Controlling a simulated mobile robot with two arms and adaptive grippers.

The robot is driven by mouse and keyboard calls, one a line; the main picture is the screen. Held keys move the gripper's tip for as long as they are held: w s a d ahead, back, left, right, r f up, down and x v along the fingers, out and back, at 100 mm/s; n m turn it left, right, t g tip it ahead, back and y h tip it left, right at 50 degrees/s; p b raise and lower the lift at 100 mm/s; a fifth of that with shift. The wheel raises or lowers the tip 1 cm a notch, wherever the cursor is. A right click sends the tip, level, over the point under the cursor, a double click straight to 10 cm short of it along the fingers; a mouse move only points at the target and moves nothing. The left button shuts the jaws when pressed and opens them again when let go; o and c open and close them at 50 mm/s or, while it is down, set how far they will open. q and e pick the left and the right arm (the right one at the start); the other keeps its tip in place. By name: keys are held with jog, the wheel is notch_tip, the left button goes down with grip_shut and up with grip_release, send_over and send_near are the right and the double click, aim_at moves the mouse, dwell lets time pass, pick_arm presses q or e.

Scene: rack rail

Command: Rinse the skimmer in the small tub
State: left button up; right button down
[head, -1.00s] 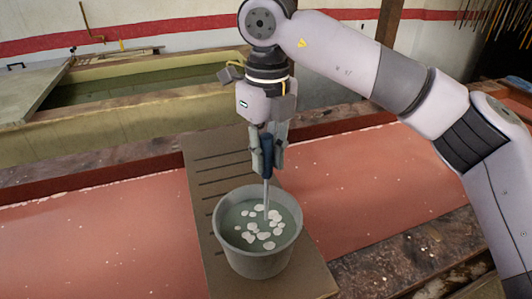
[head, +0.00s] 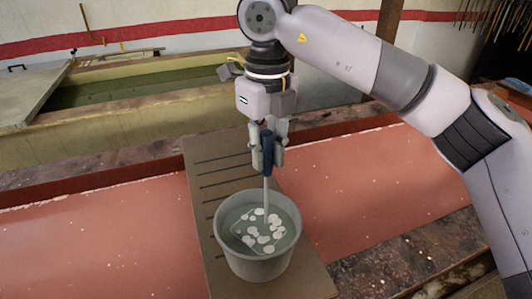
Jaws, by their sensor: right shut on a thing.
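My right gripper (head: 267,160) is shut on the dark blue handle of the skimmer (head: 266,196) and holds it upright above the small tub (head: 258,266). The skimmer's thin grey shaft runs down into the tub. Its flat head shows faintly as a squarish outline in the water, among the white bits; whether it is just under or at the surface I cannot tell. The small tub is round and grey, with greenish water and several white bits (head: 264,238) inside. My left gripper is not in view.
The tub stands on a brown slotted board (head: 206,185) laid across a long trough of red liquid (head: 370,185). A larger yellowish basin (head: 100,140) of green water lies behind. A dark stone edge (head: 390,262) runs along the front right.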

aim_at(266, 134)
jog(key=shift+r+p, duration=2.05)
jog(key=shift+r, duration=1.3)
jog(key=shift+f, duration=0.1)
jog(key=shift+s+f+b, duration=0.1)
jog(key=shift+s+b, duration=0.1)
jog(key=shift+b, duration=0.1)
jog(key=s+d+b, duration=0.4)
jog(key=s+b, duration=0.1)
jog(key=s, duration=0.7)
jog(key=s+d+b, duration=0.4)
jog(key=s+b, duration=0.1)
jog(key=s, duration=0.8)
jog(key=shift+s+d, duration=0.2)
jog(key=shift+s, duration=0.05)
